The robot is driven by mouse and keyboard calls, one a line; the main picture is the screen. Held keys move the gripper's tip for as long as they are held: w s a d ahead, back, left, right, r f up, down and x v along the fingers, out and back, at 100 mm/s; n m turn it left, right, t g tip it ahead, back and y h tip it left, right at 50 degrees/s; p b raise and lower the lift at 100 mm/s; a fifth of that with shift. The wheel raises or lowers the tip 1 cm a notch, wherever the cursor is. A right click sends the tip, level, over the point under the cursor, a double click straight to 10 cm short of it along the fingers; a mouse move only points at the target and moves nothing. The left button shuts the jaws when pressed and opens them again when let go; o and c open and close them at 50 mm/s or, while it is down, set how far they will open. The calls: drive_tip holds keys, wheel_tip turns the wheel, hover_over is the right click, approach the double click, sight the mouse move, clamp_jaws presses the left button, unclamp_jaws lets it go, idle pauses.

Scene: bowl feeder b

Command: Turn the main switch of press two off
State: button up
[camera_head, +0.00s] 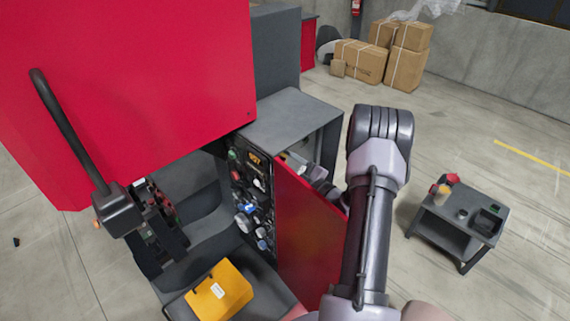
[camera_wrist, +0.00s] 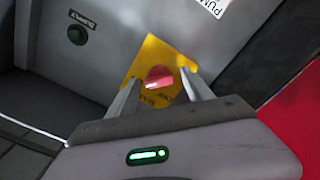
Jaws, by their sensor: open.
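The main switch is a red rotary knob (camera_wrist: 160,78) on a yellow plate (camera_wrist: 150,52), fixed to a grey panel, seen in the wrist view. My gripper (camera_wrist: 155,85) is open, with one finger on each side of the red knob. I cannot tell whether the fingers touch it. In the head view my arm reaches behind the open red door (camera_head: 308,225) of the press, into the grey cabinet (camera_head: 290,115). The gripper is mostly hidden there, and the knob does not show in that view.
A dark control panel (camera_head: 250,190) with several buttons and knobs stands left of the door. A yellow box (camera_head: 220,292) sits below it. In the wrist view a dark button (camera_wrist: 77,35) is at upper left. A small cart (camera_head: 455,225) stands right; cardboard boxes (camera_head: 360,62) are behind.

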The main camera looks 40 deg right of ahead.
drive_tip(key=shift+w, duration=0.15)
drive_tip(key=shift+s, duration=0.2)
drive_tip(key=shift+c, duration=1.2)
clamp_jaws()
drive_tip(key=shift+n, duration=0.3)
drive_tip(key=shift+n+b, duration=6.15)
drive_tip(key=shift+n, duration=2.45)
drive_tip(key=shift+d+r, duration=0.1)
